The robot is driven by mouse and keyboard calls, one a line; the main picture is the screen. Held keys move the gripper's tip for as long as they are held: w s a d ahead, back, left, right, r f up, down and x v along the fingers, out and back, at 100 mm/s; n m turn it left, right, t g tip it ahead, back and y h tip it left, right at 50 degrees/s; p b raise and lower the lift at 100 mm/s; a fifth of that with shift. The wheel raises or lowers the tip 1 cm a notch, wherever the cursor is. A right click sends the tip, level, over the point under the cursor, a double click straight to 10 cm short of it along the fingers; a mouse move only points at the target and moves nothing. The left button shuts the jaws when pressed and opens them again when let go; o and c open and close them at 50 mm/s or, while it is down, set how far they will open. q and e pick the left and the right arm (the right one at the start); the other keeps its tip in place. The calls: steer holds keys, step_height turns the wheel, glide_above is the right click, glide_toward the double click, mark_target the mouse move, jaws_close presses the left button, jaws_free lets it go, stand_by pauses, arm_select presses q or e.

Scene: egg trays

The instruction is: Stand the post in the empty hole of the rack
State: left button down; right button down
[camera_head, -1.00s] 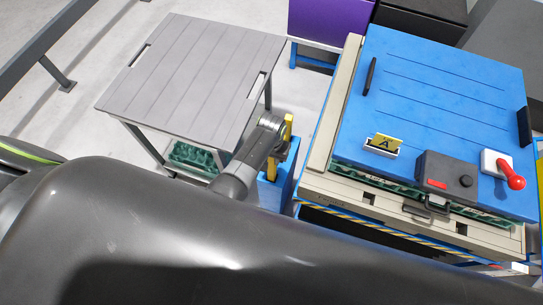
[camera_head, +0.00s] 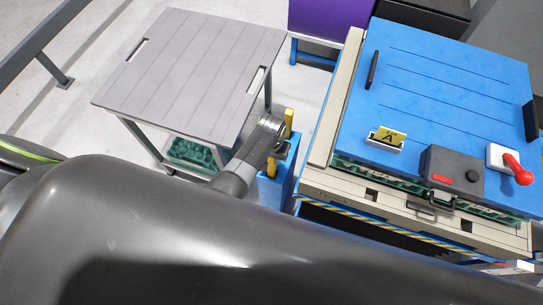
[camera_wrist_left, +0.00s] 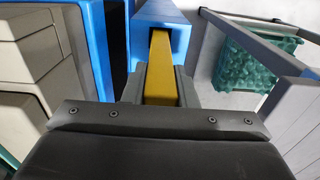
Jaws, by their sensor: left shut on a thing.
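The yellow post (camera_head: 288,118) is held by my left gripper (camera_head: 276,146) beside the grey table. In the left wrist view my gripper (camera_wrist_left: 160,90) is shut on the post (camera_wrist_left: 160,70), with one finger on each side. The blue rack (camera_head: 284,185) stands below the gripper. In the left wrist view the rack (camera_wrist_left: 160,10) shows as a square blue opening around the far end of the post. I cannot tell how deep the post is in the opening, and its lower end is partly hidden. My right gripper is not in view.
A grey slatted table (camera_head: 190,70) stands left of the rack, with a green egg tray (camera_head: 190,153) below it. A blue-topped case (camera_head: 440,90) on a beige frame stands close on the right. A purple box (camera_head: 325,18) is behind.

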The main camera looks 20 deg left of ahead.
arm_select(q)
steer(key=shift+f+b, duration=0.3)
steer(key=shift+f, duration=0.25)
steer(key=c, duration=1.1)
jaws_free()
step_height(320, 180, up, 10)
steer(key=p, duration=1)
steer(key=shift+f, duration=0.1)
steer(key=shift+s+r, duration=0.15)
steer(key=shift+r, duration=3.65)
